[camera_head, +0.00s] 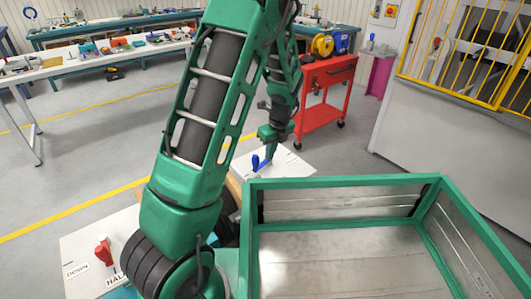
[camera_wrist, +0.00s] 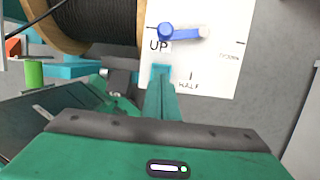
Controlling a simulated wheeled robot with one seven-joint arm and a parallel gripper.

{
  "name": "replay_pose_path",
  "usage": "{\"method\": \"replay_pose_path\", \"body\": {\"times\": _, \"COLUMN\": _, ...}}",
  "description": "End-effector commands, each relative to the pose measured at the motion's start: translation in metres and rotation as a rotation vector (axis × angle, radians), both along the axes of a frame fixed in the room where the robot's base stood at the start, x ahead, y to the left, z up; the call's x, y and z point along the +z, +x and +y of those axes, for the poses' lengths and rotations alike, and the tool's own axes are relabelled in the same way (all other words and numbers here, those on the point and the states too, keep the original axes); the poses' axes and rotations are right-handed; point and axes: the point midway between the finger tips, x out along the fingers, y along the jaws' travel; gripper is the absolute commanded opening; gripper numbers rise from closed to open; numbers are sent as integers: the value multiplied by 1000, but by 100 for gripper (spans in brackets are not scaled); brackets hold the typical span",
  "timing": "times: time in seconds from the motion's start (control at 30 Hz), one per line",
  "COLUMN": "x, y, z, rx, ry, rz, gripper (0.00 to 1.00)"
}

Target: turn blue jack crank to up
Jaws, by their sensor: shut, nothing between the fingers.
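The blue jack crank (camera_wrist: 183,33) is on a white panel (camera_wrist: 215,70) in the wrist view. Its arm lies nearly level, with the round blue knob at the left end, just above the word UP. HALF is printed lower down, and a small blurred label is at the right. The crank also shows in the head view (camera_head: 261,162), on the white panel beyond the tray. My gripper (camera_head: 273,137) is above and close to it. In the wrist view my gripper's fingers (camera_wrist: 161,78) are together and empty, below the knob and apart from it in the picture.
A dark cable reel (camera_wrist: 95,20) stands left of the panel. A green-framed metal tray (camera_head: 345,183) fills the front right. A red crank (camera_head: 104,252) on another labelled panel is at lower left. A red cart (camera_head: 325,95) stands behind.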

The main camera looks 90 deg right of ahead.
Motion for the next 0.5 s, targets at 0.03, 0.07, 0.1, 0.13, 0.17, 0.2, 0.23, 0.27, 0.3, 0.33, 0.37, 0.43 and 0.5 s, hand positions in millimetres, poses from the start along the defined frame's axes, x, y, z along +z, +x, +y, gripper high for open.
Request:
{"method": "replay_pose_path", "body": {"times": 0.03, "x": -10, "y": 2, "z": -2, "rx": 1, "ry": 2, "rz": -3, "gripper": 0}}
{"method": "replay_pose_path", "body": {"times": 0.07, "x": -16, "y": 3, "z": -2, "rx": 0, "ry": 4, "rz": -4, "gripper": 0}}
{"method": "replay_pose_path", "body": {"times": 0.1, "x": -23, "y": 4, "z": -4, "rx": 0, "ry": 3, "rz": -3, "gripper": 0}}
{"method": "replay_pose_path", "body": {"times": 0.13, "x": -28, "y": 5, "z": -5, "rx": 1, "ry": 3, "rz": -4, "gripper": 0}}
{"method": "replay_pose_path", "body": {"times": 0.17, "x": -34, "y": 6, "z": -6, "rx": 1, "ry": 4, "rz": -3, "gripper": 0}}
{"method": "replay_pose_path", "body": {"times": 0.2, "x": -40, "y": 6, "z": -8, "rx": 0, "ry": 3, "rz": -2, "gripper": 0}}
{"method": "replay_pose_path", "body": {"times": 0.23, "x": -46, "y": 7, "z": -9, "rx": 0, "ry": 3, "rz": -3, "gripper": 0}}
{"method": "replay_pose_path", "body": {"times": 0.27, "x": -51, "y": 8, "z": -10, "rx": 0, "ry": 3, "rz": -3, "gripper": 0}}
{"method": "replay_pose_path", "body": {"times": 0.3, "x": -57, "y": 9, "z": -11, "rx": 0, "ry": 2, "rz": -3, "gripper": 0}}
{"method": "replay_pose_path", "body": {"times": 0.33, "x": -62, "y": 10, "z": -12, "rx": 0, "ry": 3, "rz": -3, "gripper": 0}}
{"method": "replay_pose_path", "body": {"times": 0.37, "x": -67, "y": 10, "z": -13, "rx": -1, "ry": 3, "rz": -2, "gripper": 0}}
{"method": "replay_pose_path", "body": {"times": 0.43, "x": -73, "y": 14, "z": -19, "rx": 1, "ry": 0, "rz": -1, "gripper": 0}}
{"method": "replay_pose_path", "body": {"times": 0.5, "x": -71, "y": 20, "z": -29, "rx": 2, "ry": -2, "rz": 1, "gripper": 0}}
